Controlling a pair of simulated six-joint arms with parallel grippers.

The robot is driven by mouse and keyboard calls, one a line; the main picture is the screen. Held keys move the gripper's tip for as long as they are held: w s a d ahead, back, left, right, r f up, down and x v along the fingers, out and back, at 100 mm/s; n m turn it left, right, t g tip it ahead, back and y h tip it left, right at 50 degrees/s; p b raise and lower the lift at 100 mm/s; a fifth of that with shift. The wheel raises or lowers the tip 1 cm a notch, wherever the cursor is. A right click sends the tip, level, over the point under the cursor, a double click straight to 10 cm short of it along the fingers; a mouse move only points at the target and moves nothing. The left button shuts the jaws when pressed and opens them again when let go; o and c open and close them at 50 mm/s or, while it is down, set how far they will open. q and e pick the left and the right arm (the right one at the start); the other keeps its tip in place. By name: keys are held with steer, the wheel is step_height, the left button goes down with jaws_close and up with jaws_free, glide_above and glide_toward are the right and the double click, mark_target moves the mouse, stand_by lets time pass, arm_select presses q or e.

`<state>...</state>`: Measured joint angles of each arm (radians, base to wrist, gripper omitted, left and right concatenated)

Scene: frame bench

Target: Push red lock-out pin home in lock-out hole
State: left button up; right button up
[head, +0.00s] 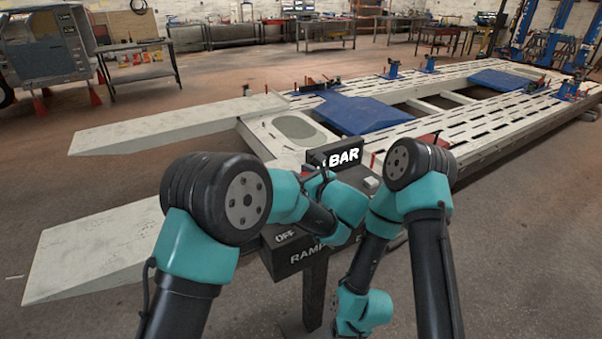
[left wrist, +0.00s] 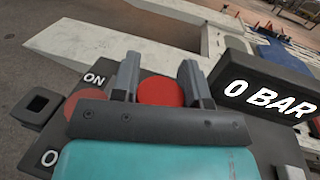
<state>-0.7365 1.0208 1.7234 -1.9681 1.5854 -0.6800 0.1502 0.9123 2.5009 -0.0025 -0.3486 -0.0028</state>
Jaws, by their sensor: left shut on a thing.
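My left gripper (left wrist: 159,72) shows in the left wrist view with its two grey fingers on either side of a round red piece, the red lock-out pin (left wrist: 160,92). The gripper is shut on it, over the black control box (left wrist: 62,141). The pin's lower part is hidden by the gripper body, so I cannot tell how deep it sits. I cannot make out the lock-out hole for sure. A duller red disc (left wrist: 86,104) lies left of the fingers, below the ON label. In the head view my own arm hides the left fingertips. My right gripper does not show.
A black display (left wrist: 262,93) reading 0 BAR stands close to the right of the fingers. A black square socket (left wrist: 38,105) juts from the box's left side. Beyond are a pale ramp (head: 105,238) and the long slotted bench (head: 480,130). The floor on the right is clear.

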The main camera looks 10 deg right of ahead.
arm_select(q)
steer(key=o, duration=1.2)
steer(key=shift+f, duration=0.1)
steer(key=shift+o, duration=0.2)
steer(key=shift+r, duration=0.85)
step_height(320, 180, up, 11)
steer(key=s+a, duration=0.2)
steer(key=a, duration=0.7)
steer(key=s+a, duration=0.3)
steer(key=a, duration=0.6)
steer(key=shift+a, duration=0.2)
